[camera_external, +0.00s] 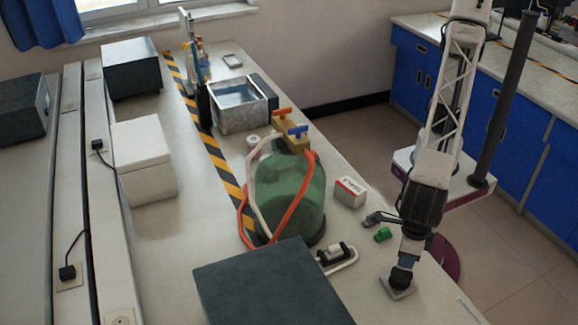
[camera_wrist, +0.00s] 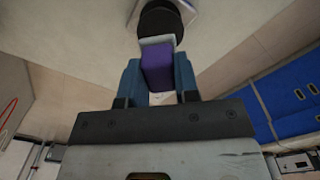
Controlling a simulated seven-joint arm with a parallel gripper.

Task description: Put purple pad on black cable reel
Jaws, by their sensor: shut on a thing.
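The purple pad (camera_wrist: 158,66) is between the two blue fingers of my gripper (camera_wrist: 159,80) in the wrist view. A pale strip shows at its far end. My gripper (camera_external: 406,260) is shut on it, low over the right front of the bench. A round black thing, apparently the black cable reel (camera_wrist: 161,18), is just beyond the pad. It also shows in the external view as a dark shape (camera_external: 400,277) below my gripper, above a grey square base (camera_external: 397,290). I cannot tell whether the pad touches the reel. The pad is not distinguishable in the external view.
A green tank (camera_external: 292,190) with orange and white hoses stands left of my arm. A white box (camera_external: 349,192), a small green item (camera_external: 383,235) and a black-and-white device (camera_external: 337,255) lie nearby. A dark box (camera_external: 270,290) is at the front. The bench's right edge is close.

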